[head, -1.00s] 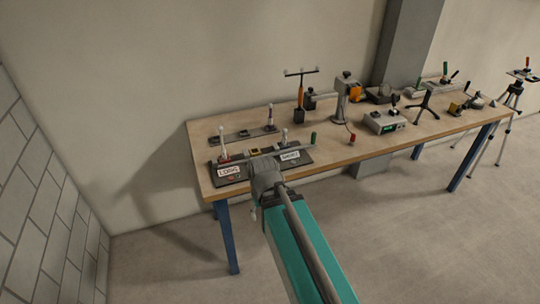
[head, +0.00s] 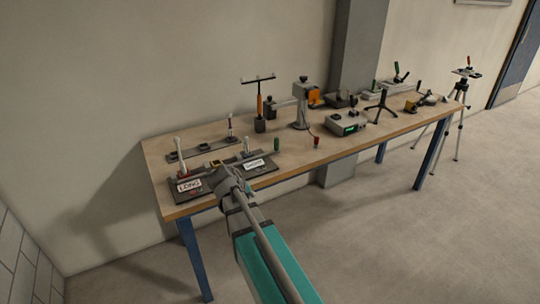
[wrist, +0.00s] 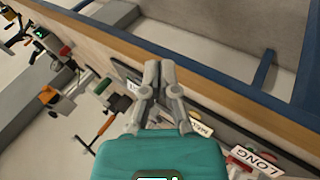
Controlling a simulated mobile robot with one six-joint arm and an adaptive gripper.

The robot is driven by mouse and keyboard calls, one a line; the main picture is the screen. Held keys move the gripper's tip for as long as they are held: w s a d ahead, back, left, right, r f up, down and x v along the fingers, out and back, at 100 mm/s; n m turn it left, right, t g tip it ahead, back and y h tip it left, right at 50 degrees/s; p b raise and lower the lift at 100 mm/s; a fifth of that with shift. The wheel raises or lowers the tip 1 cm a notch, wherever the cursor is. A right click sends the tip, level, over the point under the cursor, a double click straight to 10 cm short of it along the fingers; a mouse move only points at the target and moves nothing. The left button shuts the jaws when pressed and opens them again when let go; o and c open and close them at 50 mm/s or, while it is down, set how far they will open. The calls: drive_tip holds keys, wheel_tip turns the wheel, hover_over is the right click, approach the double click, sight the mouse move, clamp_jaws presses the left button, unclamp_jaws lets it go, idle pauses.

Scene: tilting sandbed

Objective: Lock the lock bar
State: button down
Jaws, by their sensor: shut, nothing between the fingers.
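A dark panel with a LONG label (head: 189,186) and a SHORT label (head: 254,164) lies at the near left of the bench. A white-tipped lever stands behind each label. In the wrist view my gripper (wrist: 160,65) is shut and empty, above the bench's front edge, with the LONG label (wrist: 255,160) at lower right.
A second grey strip with a lever (head: 230,128) lies behind the panel. A grey box with a green display (head: 347,124), a small red-topped piece (head: 317,142) and stands occupy the bench farther right. The bench's front edge (head: 320,160) is close to my arm.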

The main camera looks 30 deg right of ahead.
drive_tip(key=w+d+f+n+t+h+b, duration=0.1)
drive_tip(key=w+d+n+t+h+b, duration=0.1)
drive_tip(key=w+d+h+b, duration=0.45)
drive_tip(key=n+t+b, duration=0.3)
drive_tip(key=t+b, duration=0.1)
drive_tip(key=b, duration=0.2)
approach(270, 153)
drive_tip(key=a, duration=0.1)
drive_tip(key=s+a+r, duration=0.1)
drive_tip(key=a, duration=0.1)
drive_tip(key=shift+s+a+r, duration=0.3)
drive_tip(key=shift+a, duration=0.05)
drive_tip(key=shift+w+r+n+t+h+b, duration=0.25)
drive_tip(key=shift+w+n+t+h+b, duration=0.35)
drive_tip(key=shift+w, duration=0.5)
drive_tip(key=shift+d, duration=0.1)
drive_tip(key=x, duration=0.9)
drive_tip(key=shift+w, duration=0.25)
drive_tip(key=d, duration=0.3)
drive_tip(key=shift+s, duration=0.1)
drive_tip(key=shift+s+d, duration=0.1)
drive_tip(key=shift+d, duration=0.65)
drive_tip(key=shift+d, duration=0.1)
